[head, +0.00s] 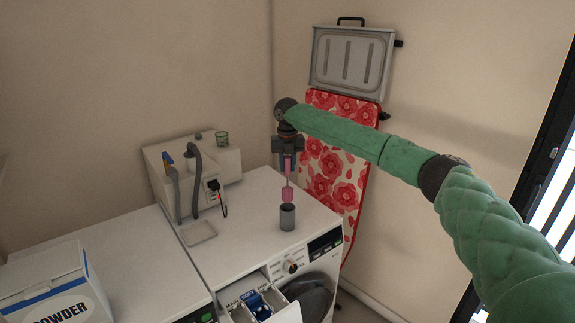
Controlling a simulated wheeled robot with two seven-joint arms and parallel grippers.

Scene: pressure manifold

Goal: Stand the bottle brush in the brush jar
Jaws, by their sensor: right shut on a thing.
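The bottle brush (288,193) is pink with a thin grey stem. It hangs upright, pink end down, from my right gripper (288,157), which is shut on its upper part. The brush jar (287,218) is a grey cylinder standing on top of the right-hand white machine. The brush's lower end is just above the jar's mouth in the picture; whether it is exactly centred I cannot tell. My left gripper is not in view.
A powder box (50,287) is at the front left. An open detergent drawer (258,302) juts out in front. A red flowered ironing board (333,165) leans on the wall.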

